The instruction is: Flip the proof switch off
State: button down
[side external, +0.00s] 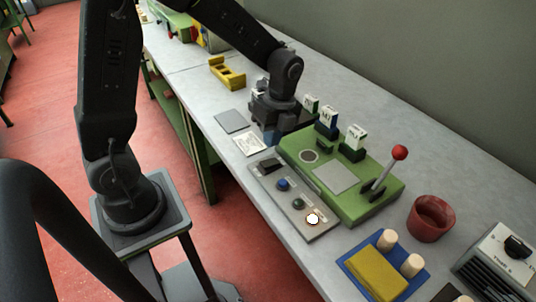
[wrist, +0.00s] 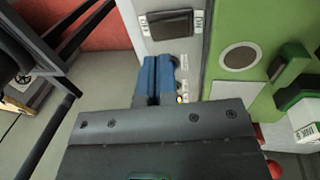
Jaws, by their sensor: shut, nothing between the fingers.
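A black rocker switch (side external: 270,165) sits at the far end of a grey control panel (side external: 322,231). In the wrist view the switch (wrist: 170,23) lies just beyond my fingertips, with a small label on each side; the right label appears to read ON. Which side of the rocker is pressed I cannot tell. My gripper (side external: 269,140) is above the far end of the panel, close to the switch. In the wrist view its blue fingers (wrist: 158,62) are together and empty, with a visible gap in the picture between them and the switch.
The panel also carries a blue button (side external: 283,184), a green knob (side external: 298,203) and a bright white lamp (side external: 313,218). A green machine (side external: 375,205) with a red-knobbed lever (side external: 400,152) stands right beside it. A red pot (side external: 431,217) and blue tray (side external: 353,262) are nearer the camera.

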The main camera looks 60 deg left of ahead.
aim_at(266, 163)
jog(key=shift+s+f, duration=0.2)
jog(key=shift+f, duration=0.7)
jog(key=shift+s+f, duration=0.15)
jog(key=shift+f, duration=0.8)
jog(key=shift+s+f, duration=0.2)
jog(key=shift+f, duration=0.7)
jog(key=shift+f, duration=0.1)
